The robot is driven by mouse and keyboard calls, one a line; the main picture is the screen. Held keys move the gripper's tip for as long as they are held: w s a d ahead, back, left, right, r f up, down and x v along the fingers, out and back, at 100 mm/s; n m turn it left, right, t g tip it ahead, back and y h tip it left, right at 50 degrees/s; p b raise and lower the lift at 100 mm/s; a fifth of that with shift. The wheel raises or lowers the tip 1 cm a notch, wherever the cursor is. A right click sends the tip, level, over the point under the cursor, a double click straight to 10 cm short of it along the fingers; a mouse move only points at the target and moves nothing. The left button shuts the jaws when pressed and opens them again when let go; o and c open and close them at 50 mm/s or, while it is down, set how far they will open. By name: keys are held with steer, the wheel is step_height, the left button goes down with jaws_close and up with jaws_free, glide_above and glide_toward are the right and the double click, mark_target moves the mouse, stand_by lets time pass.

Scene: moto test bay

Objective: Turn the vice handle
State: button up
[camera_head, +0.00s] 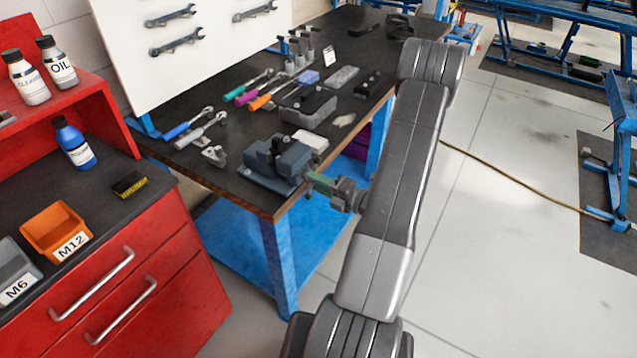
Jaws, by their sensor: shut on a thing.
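A blue-grey bench vice (285,161) sits at the front corner of the dark workbench (225,183). My gripper (318,184) reaches in from the right to the vice's front end, just beyond the bench edge. It is shut on the vice handle. The handle is small here and mostly hidden by the fingers, so its angle cannot be told. My arm crosses the right-middle of the view.
Behind the vice lie a grey box (308,110), wrenches (202,130) and several coloured-handle tools. A red cabinet (150,290) with bottles, a brush (130,184) and an orange bin (57,230) stands at left. A hose (520,182) crosses the open floor at right.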

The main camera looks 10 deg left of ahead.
steer(key=o, duration=1)
steer(key=shift+d, duration=0.1)
steer(key=shift+c, duration=0.2)
steer(key=b+v, duration=0.3)
steer(key=v, duration=1)
steer(key=shift+d, duration=0.4)
steer(key=p+x, duration=0.3)
steer(key=x, duration=1.1)
steer(key=shift+s, duration=0.15)
